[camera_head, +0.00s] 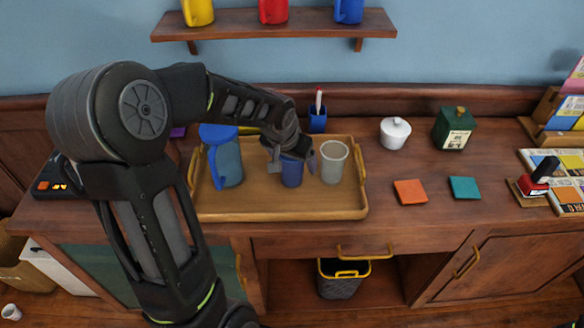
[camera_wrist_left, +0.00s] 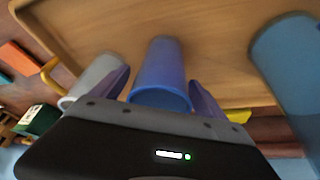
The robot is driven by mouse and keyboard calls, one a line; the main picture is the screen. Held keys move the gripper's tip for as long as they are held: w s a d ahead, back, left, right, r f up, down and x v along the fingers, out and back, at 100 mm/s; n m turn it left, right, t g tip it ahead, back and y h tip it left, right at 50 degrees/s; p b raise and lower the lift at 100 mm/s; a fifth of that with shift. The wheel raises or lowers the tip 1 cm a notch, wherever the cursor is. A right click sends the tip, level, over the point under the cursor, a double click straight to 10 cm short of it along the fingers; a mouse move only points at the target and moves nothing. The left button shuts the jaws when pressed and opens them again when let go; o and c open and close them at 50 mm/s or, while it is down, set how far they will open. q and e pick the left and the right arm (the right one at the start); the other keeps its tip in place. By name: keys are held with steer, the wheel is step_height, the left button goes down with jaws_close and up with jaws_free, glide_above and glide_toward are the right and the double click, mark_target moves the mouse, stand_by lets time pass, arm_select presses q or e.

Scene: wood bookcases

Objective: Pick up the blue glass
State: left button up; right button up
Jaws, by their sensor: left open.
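The blue glass (camera_head: 291,172) stands on the wooden tray (camera_head: 285,213), between a blue pitcher (camera_head: 229,162) and a clear grey glass (camera_head: 332,165). My left gripper (camera_head: 290,156) reaches in from the left at the blue glass and partly hides its top. In the left wrist view the blue glass (camera_wrist_left: 162,75) lies between the two open fingers (camera_wrist_left: 162,98), with one finger on each side. I cannot tell whether either finger touches it. The grey glass (camera_wrist_left: 96,78) is close beside one finger, and the pitcher (camera_wrist_left: 288,65) is farther off on the other side.
A blue pen holder (camera_head: 317,122) stands just behind the tray. A white sugar bowl (camera_head: 395,132), a green canister (camera_head: 454,130), and orange (camera_head: 410,191) and teal (camera_head: 464,188) coasters are to the right. A shelf (camera_head: 275,25) with pitchers hangs above. The cabinet top between tray and coasters is clear.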

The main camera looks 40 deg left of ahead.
arm_select(q)
steer(key=shift+c, duration=0.5)
steer(key=c, duration=1.5)
